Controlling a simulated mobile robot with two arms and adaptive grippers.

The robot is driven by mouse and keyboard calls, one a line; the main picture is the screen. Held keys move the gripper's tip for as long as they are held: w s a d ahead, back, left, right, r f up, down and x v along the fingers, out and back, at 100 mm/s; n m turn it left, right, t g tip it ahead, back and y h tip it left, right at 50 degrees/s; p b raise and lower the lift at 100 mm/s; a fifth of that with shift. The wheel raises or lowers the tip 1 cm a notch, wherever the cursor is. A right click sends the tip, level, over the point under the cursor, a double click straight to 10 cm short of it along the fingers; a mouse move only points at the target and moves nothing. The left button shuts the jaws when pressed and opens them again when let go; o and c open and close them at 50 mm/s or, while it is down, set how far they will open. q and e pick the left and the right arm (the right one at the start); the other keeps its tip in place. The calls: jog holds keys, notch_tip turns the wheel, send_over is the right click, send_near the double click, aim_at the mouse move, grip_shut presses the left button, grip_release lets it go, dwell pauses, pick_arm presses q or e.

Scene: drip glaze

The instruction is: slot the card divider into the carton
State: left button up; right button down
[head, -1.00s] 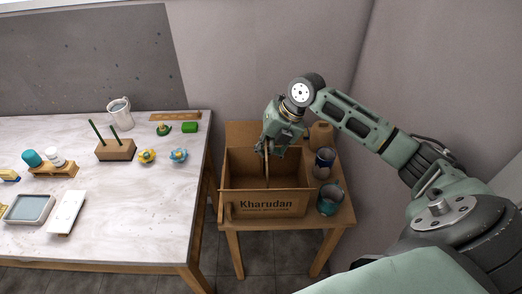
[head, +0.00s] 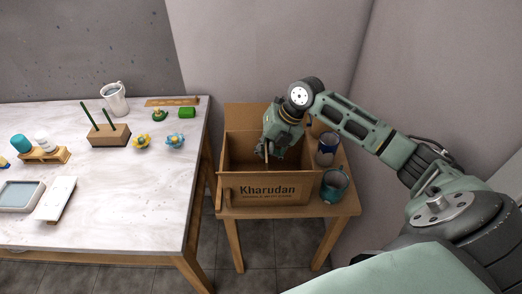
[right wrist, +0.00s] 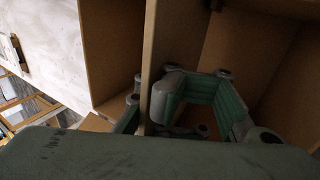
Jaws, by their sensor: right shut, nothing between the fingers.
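The open carton (head: 264,191), brown cardboard marked "Kharudan", stands on a small wooden stand with its back flap up. My right gripper (head: 267,153) reaches down into the carton's opening near the middle and hides part of the inside. In the right wrist view a thin upright card panel (right wrist: 152,45), which looks like the divider, stands inside the carton between two spaces. Gripper parts show on both sides of its lower end, but the fingers are shut with nothing held. How deep the panel sits cannot be told. My left gripper is out of view.
A marble-topped table (head: 130,190) with pottery things is to the left, across a narrow gap. A wall is behind.

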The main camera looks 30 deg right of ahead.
jog(key=shift+s+f+b, duration=0.1)
jog(key=shift+f+b, duration=2.1)
jog(key=shift+f, duration=1.55)
jog(key=c, duration=2.5)
grip_release()
jog(key=o, duration=1.1)
jog(key=shift+o, duration=0.2)
jog(key=shift+r, duration=0.15)
notch_tip(320, 180, up, 10)
